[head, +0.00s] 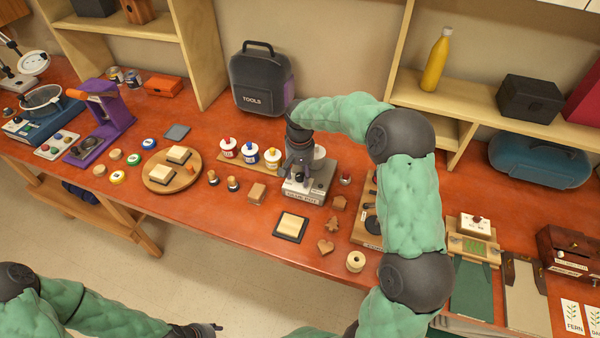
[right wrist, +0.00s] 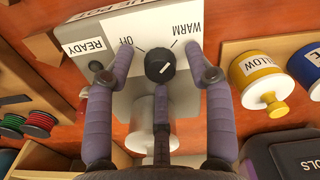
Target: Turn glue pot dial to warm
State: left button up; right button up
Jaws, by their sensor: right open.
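The glue pot (head: 320,186) is a grey box with a white label on the orange bench, below my right gripper (head: 298,165). In the right wrist view its black dial (right wrist: 160,66) faces me, with a white mark on its face. The OFF label is left of the dial and the WARM label (right wrist: 187,35) right, both upside down; I cannot tell which the mark points to. My right gripper (right wrist: 157,78) is open, its fingers on either side of the dial with gaps. The dial is hidden in the head view. My left gripper (head: 200,330) is at the bottom edge, its jaws unclear.
Red, blue and yellow lidded pots (head: 250,153) stand left of the glue pot. Wooden shapes (head: 332,225) and a framed tan block (head: 291,226) lie in front. A dark tool bag (head: 262,80) stands behind. The floor before the bench is clear.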

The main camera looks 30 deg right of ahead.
aim_at(300, 175)
notch_tip(300, 175, up, 12)
dwell(0.5)
jog(key=shift+f, duration=0.1)
dwell(0.4)
